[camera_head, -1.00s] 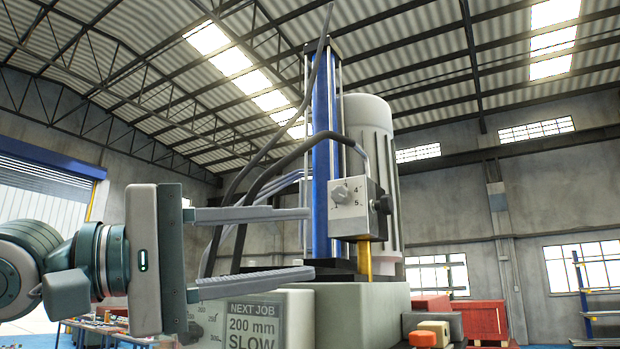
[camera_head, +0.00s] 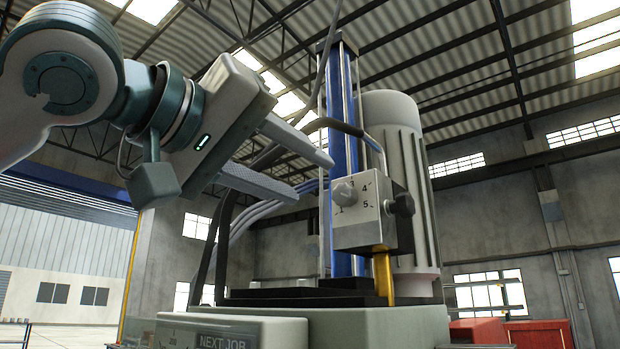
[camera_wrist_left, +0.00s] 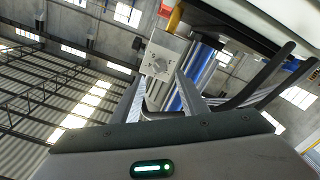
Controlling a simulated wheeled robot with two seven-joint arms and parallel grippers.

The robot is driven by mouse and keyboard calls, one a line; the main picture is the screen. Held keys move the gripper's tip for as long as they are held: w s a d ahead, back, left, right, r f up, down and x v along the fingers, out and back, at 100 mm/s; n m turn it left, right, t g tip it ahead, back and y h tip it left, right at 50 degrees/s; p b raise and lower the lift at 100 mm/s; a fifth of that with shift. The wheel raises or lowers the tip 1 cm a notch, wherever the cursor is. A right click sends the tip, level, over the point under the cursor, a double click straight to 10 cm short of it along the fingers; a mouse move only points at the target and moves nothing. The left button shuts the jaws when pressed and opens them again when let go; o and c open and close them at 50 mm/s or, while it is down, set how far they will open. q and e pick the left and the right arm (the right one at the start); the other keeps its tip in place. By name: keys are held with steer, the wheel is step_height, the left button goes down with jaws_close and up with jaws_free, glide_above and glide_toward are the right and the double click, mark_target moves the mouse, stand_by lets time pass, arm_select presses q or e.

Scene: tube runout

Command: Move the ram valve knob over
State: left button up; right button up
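The ram valve is a light grey block (camera_head: 366,233) in front of the blue column. A round grey knob (camera_head: 344,193) sits on its front face beside a number scale; 4 and 5 are readable. A dark knob (camera_head: 402,204) is on its right side. My left gripper (camera_head: 312,182) is open and empty, tilted down to the right, with its fingertips just left of the grey knob and apart from it. In the left wrist view the valve block (camera_wrist_left: 168,52) and the grey knob (camera_wrist_left: 160,66) show beyond the open fingers. My right gripper is not in view.
Behind the valve stand the blue column (camera_head: 343,140) and a large grey cylinder (camera_head: 398,135). Dark hoses (camera_head: 224,235) curve left of the column, near my gripper. A brass rod (camera_head: 383,275) runs below the valve. The pale machine body (camera_head: 385,325) is underneath.

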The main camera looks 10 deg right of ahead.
mark_target(340, 193)
arm_select(q)
steer(key=p+x, duration=0.2)
steer(key=x, duration=0.4)
steer(key=shift+r, duration=0.1)
steer(key=shift+w+d+p, duration=0.25)
steer(key=shift+d+p, duration=0.1)
steer(key=shift+p, duration=0.05)
steer(key=shift+w+d, duration=0.15)
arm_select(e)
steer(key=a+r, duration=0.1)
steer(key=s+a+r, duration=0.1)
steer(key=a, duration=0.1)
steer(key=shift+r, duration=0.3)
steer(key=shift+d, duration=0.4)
arm_select(q)
steer(key=c, duration=0.8)
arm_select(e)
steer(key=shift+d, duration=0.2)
